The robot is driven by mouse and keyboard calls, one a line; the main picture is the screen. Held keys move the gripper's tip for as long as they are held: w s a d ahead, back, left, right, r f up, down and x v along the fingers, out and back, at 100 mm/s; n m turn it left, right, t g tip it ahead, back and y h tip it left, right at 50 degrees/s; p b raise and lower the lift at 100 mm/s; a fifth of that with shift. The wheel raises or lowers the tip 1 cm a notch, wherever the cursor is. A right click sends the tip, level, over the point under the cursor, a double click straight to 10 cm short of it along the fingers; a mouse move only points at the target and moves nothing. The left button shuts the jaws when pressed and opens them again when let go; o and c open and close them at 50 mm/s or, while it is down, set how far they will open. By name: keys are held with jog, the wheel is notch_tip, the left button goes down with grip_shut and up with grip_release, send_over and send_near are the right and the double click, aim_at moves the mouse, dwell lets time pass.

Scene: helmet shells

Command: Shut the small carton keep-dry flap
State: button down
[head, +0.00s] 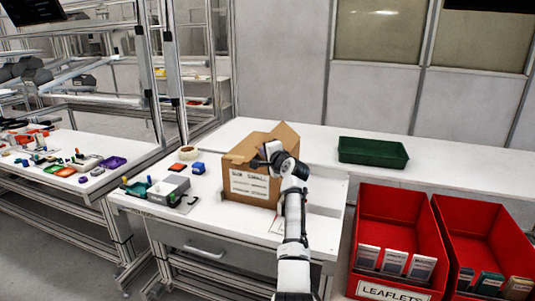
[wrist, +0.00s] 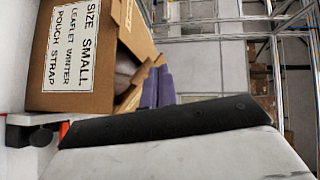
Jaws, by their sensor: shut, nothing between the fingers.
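The small brown carton (head: 234,168) stands on the white table in the head view, with a white label on its front. A brown flap (head: 286,136) stands raised at its back right. I cannot tell which flap is the keep-dry one. In the wrist view the carton (wrist: 108,85) fills the upper left, its label reading "SIZE SMALL". My gripper (head: 257,163) is at the carton's top opening in the head view. Its purple fingers (wrist: 158,85) are together and empty, close beside the carton's open edge in the wrist view. I cannot tell whether they touch the cardboard.
A green tray (head: 372,152) lies on the bench behind to the right. Red bins (head: 393,236) stand at the right front. A grey box (head: 168,190), a tape roll (head: 187,152) and small coloured parts are left of the carton. Bare table lies between them and the carton.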

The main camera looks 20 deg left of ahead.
jog(key=a+f+n+g+h, duration=0.1)
jog(key=a+f, duration=0.3)
jog(key=shift+w+f+p, duration=0.15)
jog(key=shift+f+p, duration=0.1)
jog(key=shift+p, duration=0.05)
dwell(0.5)
jog(key=shift+r, duration=0.1)
dwell(0.4)
